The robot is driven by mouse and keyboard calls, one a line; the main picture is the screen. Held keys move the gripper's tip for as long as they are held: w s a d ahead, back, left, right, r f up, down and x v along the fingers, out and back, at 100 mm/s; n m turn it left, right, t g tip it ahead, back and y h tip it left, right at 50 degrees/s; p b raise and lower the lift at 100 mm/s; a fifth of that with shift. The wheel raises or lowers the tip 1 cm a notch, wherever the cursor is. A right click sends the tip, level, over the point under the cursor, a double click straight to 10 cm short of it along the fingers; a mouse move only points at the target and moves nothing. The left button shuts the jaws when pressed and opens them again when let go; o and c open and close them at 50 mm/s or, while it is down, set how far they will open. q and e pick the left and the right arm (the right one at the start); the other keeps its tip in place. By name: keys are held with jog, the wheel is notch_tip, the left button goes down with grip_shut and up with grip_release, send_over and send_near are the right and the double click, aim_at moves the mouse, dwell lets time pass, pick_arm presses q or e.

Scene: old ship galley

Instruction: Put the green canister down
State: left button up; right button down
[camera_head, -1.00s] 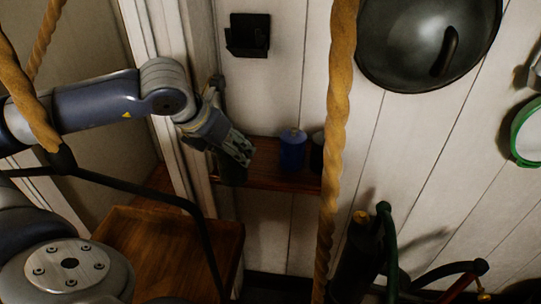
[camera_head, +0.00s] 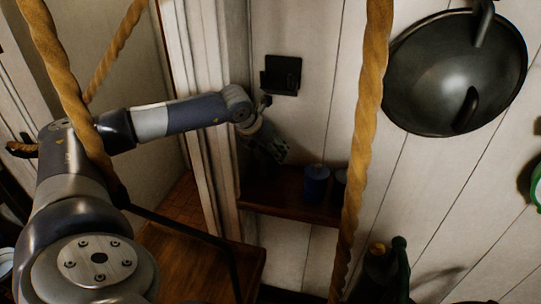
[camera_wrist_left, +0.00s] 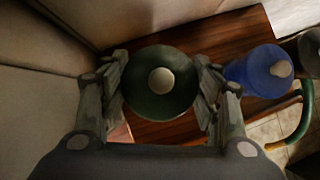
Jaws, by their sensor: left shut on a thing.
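The green canister (camera_wrist_left: 150,103) shows from above in the left wrist view, with a round dark green lid and a pale knob. My left gripper (camera_wrist_left: 160,78) is shut on it, one finger on each side. A wooden shelf (camera_wrist_left: 205,45) lies below it; I cannot tell whether the canister's base touches the wood. In the head view my left gripper (camera_head: 275,150) is at the left end of the wall shelf (camera_head: 285,208), left of a blue canister (camera_head: 316,187). The green canister is too dark to make out there. My right gripper is not in view.
The blue canister (camera_wrist_left: 258,72) stands right of the held one, with a gap between them. A dark canister (camera_head: 339,186) is beyond it. A rope (camera_head: 362,130) hangs in front of the shelf. A wall holder (camera_head: 281,75) is above, and a door frame (camera_head: 197,120) is left.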

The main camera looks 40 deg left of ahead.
pick_arm(q)
notch_tip(320, 180, down, 3)
jog(key=shift+w+r+b, duration=0.1)
jog(key=shift+b, duration=0.55)
jog(key=shift+a+f, duration=0.1)
jog(key=shift+f, duration=0.25)
jog(key=shift+f, duration=0.1)
jog(key=o, duration=1.4)
